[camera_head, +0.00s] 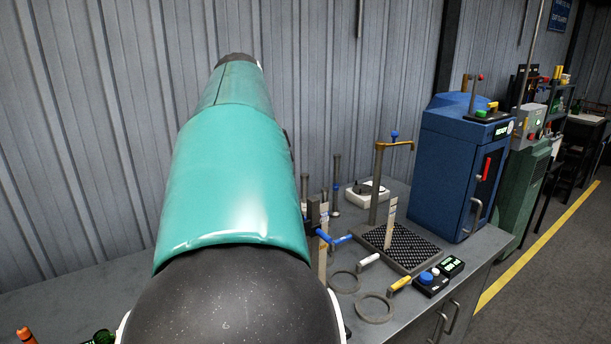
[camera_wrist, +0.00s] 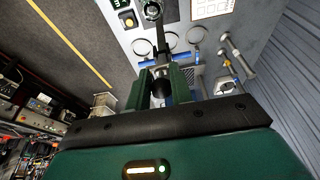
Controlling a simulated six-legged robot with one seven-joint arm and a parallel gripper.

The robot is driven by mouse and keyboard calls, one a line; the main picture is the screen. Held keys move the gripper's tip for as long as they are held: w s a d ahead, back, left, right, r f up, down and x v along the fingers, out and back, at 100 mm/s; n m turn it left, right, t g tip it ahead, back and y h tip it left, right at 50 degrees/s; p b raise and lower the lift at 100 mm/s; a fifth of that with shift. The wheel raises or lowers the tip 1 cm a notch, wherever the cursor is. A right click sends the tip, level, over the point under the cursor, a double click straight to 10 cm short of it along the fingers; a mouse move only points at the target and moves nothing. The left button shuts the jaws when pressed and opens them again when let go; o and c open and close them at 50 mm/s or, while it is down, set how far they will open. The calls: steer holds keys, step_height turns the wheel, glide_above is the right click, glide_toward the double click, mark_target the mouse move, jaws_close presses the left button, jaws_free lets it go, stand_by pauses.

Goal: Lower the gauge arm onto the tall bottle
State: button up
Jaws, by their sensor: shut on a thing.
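In the wrist view my gripper (camera_wrist: 163,84) has its two green fingers shut around a dark rounded piece (camera_wrist: 161,90). A dark bar (camera_wrist: 159,38) and a blue crosspiece (camera_wrist: 149,63) lie just beyond the fingertips; I cannot tell whether they join the held piece. In the head view blue handles (camera_head: 342,240) show just right of my teal arm, which hides my gripper. A post with a brass arm (camera_head: 396,144) and blue knob stands behind the black mesh plate (camera_head: 412,251); I cannot tell whether this is the gauge arm. I cannot pick out the tall bottle for certain.
Rings (camera_head: 374,308) lie on the grey bench near its front. A button box (camera_head: 431,281) sits at the front right, beside a yellow handle (camera_head: 399,284). A blue cabinet (camera_head: 453,165) stands at the right. Green glass (camera_head: 103,337) shows at lower left.

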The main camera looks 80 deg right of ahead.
steer(key=shift+w+a+f, duration=1.3)
steer(key=shift+a+f, duration=0.1)
steer(key=shift+a, duration=0.05)
steer(key=o, duration=1.5)
steer(key=shift+o, duration=0.2)
step_height(320, 180, up, 7)
steer(key=shift+w, duration=0.1)
